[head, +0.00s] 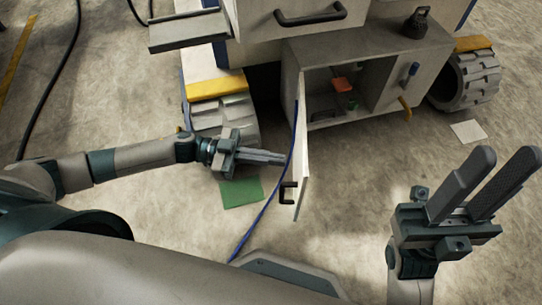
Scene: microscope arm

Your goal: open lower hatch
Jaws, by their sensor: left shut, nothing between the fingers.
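The lower hatch door (301,150) stands swung open towards me, hinged at the left side of the lower compartment (320,91). Its black handle (287,192) is near the door's lower end. Inside the compartment I see an orange item (343,84) and a small green item (352,103). My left gripper (283,159) is shut and empty, with its tips just left of the open door; I cannot tell whether they touch it. My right gripper (503,170) is open and empty at the right, well apart from the door.
A green sheet (242,193) lies below my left gripper. The machine has wheels at left (222,117) and right (468,80). A black weight-like object (416,23) stands on the compartment's top. Floor between door and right gripper is clear.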

